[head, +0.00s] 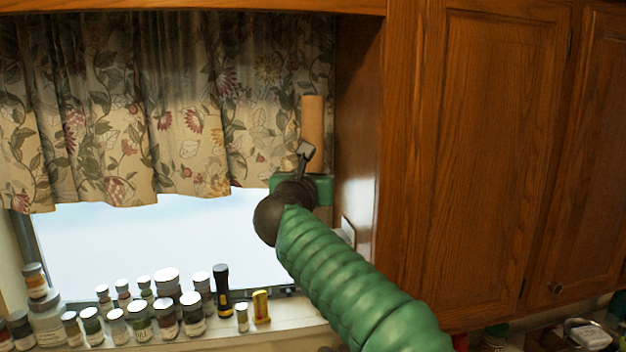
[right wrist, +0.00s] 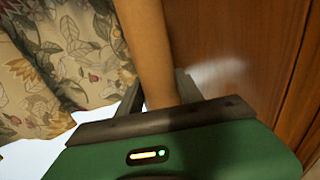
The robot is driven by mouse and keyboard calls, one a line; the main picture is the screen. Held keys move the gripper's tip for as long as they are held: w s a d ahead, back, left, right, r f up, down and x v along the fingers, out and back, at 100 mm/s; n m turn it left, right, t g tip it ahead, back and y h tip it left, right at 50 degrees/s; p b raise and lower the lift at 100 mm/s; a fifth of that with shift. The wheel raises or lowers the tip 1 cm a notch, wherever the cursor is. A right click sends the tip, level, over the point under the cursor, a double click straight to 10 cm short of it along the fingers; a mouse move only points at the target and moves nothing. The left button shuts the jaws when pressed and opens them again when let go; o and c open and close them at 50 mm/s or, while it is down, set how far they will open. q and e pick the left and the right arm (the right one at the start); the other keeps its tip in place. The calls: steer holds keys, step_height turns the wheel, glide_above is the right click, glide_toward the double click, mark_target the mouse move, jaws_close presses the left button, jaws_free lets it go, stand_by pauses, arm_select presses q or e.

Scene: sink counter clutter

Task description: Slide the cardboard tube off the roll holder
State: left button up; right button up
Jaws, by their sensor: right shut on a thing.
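The cardboard tube (head: 313,118) is a plain tan cylinder. It stands upright in the head view, in front of the curtain's right end and close to the cabinet's side panel. My right gripper (head: 308,158) is shut on its lower part. In the right wrist view the tube (right wrist: 143,40) runs up between the two dark fingers of the right gripper (right wrist: 156,82). The tube's lower end is hidden by the gripper. I cannot make out the roll holder in either view. My left gripper is not in view.
A wooden cabinet (head: 480,150) fills the right, its side panel (head: 358,130) close beside the tube. A floral curtain (head: 150,100) hangs behind.

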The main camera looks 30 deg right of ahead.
steer(key=s+d+b+v, duration=0.1)
steer(key=b+v, duration=0.4)
steer(key=v, duration=0.6)
steer(key=shift+s, duration=0.3)
steer(key=shift+a, duration=0.1)
steer(key=s+a+f+b, duration=0.4)
steer(key=s+f+b, duration=0.2)
steer(key=s+b, duration=0.3)
steer(key=s+a+f+b, duration=0.5)
steer(key=s+f+b, duration=0.1)
steer(key=s+b, duration=0.3)
steer(key=shift+s, duration=0.2)
stand_by(0.3)
